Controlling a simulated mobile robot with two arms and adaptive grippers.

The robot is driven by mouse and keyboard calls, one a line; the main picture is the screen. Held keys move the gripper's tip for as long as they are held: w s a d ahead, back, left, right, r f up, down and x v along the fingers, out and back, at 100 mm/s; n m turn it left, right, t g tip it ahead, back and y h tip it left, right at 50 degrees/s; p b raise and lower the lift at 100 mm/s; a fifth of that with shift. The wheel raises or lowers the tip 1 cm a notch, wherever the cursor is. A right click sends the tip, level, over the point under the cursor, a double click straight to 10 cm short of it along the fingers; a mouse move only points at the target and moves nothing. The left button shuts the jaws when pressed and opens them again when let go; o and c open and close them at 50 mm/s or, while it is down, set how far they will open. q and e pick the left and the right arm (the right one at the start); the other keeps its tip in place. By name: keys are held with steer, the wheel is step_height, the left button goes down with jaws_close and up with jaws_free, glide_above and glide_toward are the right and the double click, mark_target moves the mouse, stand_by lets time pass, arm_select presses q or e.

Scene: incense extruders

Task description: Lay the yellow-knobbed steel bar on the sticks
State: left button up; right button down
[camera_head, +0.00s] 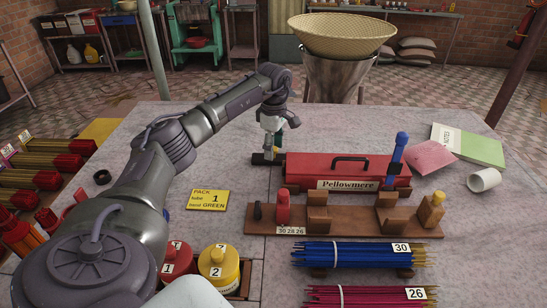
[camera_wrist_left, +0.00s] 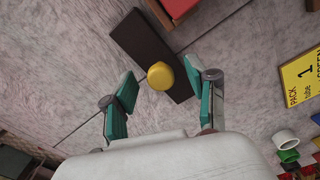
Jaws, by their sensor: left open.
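The steel bar (camera_wrist_left: 150,52) is a dark flat bar with a round yellow knob (camera_wrist_left: 159,75) on top. It lies on the table. In the head view the bar (camera_head: 262,158) shows as a small dark piece left of the red toolbox. My left gripper (camera_head: 270,143) is just above it. In the left wrist view my left gripper (camera_wrist_left: 161,82) is open, with its teal fingers on either side of the knob. Blue sticks (camera_head: 355,254) labelled 30 and pink sticks (camera_head: 365,296) labelled 26 lie at the front right. My right gripper is not in view.
The red toolbox (camera_head: 345,172) marked Pellowmere stands beside the bar. In front of it is a wooden rack (camera_head: 375,225). A yellow card (camera_head: 208,200) lies left, with red and yellow numbered pots (camera_head: 217,265) nearer. A white cup (camera_head: 483,180) lies at the right.

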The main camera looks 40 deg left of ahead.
arm_select(q)
steer(key=shift+f, duration=0.65)
jaws_close()
steer(key=shift+r, duration=0.1)
